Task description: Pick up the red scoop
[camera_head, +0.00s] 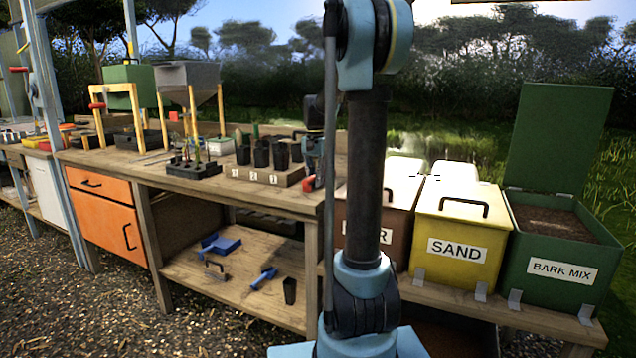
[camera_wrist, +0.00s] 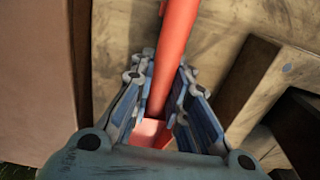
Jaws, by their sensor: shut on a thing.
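The red scoop (camera_wrist: 178,40) shows in the wrist view as a long red handle running up from between my fingers, with a wider red part at the bottom. My gripper (camera_wrist: 157,97) is shut on it, with a finger on each side. In the head view, a small red part of the scoop (camera_head: 309,184) shows at my gripper (camera_head: 314,165), by the right end of the wooden bench (camera_head: 225,190). My arm and fingers hide the rest of the scoop. I cannot tell whether it touches the bench.
A wooden block (camera_head: 262,174) with black pots stands left of my gripper. A brown bin (camera_head: 388,222), a yellow SAND bin (camera_head: 462,225) and an open green BARK MIX bin (camera_head: 556,272) stand to the right. A lower shelf (camera_head: 235,295) holds blue tools and a black pot.

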